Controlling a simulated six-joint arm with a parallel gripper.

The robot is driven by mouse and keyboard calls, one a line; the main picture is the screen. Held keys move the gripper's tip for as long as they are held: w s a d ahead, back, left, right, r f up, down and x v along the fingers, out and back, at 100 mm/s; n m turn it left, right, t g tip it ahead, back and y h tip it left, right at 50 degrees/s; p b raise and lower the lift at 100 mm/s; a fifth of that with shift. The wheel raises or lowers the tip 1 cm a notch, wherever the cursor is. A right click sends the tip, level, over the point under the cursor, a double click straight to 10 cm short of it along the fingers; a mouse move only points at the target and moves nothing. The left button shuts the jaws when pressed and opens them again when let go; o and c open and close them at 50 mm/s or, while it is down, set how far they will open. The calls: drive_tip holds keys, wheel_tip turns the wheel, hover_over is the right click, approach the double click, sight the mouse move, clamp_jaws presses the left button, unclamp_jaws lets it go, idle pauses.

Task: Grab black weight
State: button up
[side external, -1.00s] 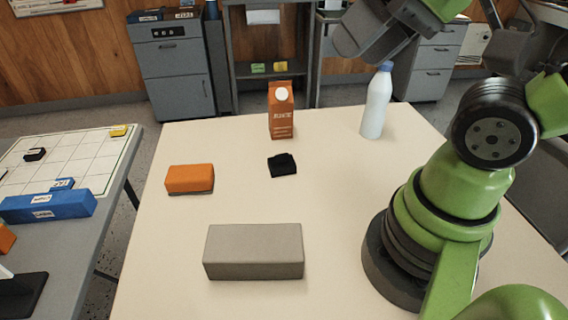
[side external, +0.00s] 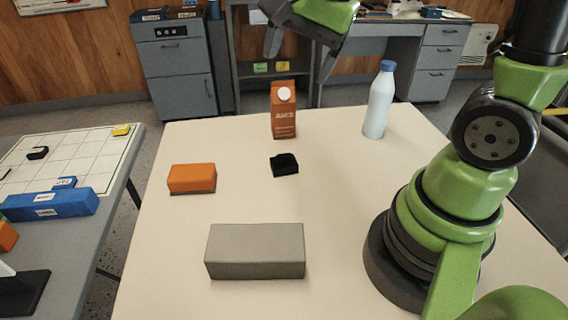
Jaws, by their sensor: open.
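The black weight (side external: 285,166) is a small, dark block lying on the pale table, just in front of the juice carton and right of the orange block. My gripper (side external: 298,58) shows at the top edge of the view, partly cut off, above and behind the carton in the picture. Its dark fingers are spread apart with nothing between them. It is well clear of the black weight.
On the table (side external: 345,210) stand an orange juice carton (side external: 283,118), a white bottle with a blue cap (side external: 378,105), an orange block (side external: 192,177) and a large grey block (side external: 255,252). A side table (side external: 75,225) is at left. The table around the weight is clear.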

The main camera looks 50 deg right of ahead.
drive_tip(key=w+d+f+m+g, duration=0.2)
drive_tip(key=w+d+f+m, duration=0.25)
drive_tip(key=f+m, duration=0.35)
drive_tip(key=m+g, duration=0.1)
drive_tip(key=m, duration=0.1)
hover_over(284, 154)
drive_tip(key=f, duration=0.7)
drive_tip(key=shift+s+d, duration=0.2)
drive_tip(key=shift+d, duration=0.05)
drive_tip(key=shift+m+g, duration=0.3)
drive_tip(key=shift+m, duration=0.1)
wheel_tip(284, 154, down, 4)
drive_tip(key=shift+f, duration=0.15)
drive_tip(key=shift+w+a+f, duration=0.1)
drive_tip(key=shift+a+f, duration=0.05)
drive_tip(key=shift+f, duration=1.35)
drive_tip(key=shift+w+a+f, duration=0.1)
drive_tip(key=shift+f, duration=1.4)
drive_tip(key=c, duration=1.3)
